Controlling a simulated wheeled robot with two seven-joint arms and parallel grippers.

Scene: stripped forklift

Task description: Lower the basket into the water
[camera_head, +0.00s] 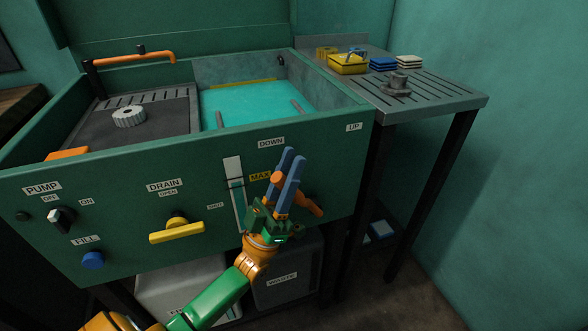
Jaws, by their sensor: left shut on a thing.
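My left gripper (288,168), with blue fingers, is in front of the green washing tank (130,172), below the DOWN label (271,143). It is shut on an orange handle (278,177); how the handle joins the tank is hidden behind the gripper. The UP label (354,127) is to its right. Turquoise water (255,98) fills the right basin, with two grey bars at its sides. I cannot tell which part is the basket; a yellow box-like carrier (348,64) with a handle stands on the side table. My right gripper is not in view.
A grey gear (129,116) sits on the slatted left deck, near an orange spout (135,58). A yellow drain handle (177,230) and blue fill knob (93,260) stick out of the front. The slatted side table (445,97) also holds blue and pale pads and a grey part.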

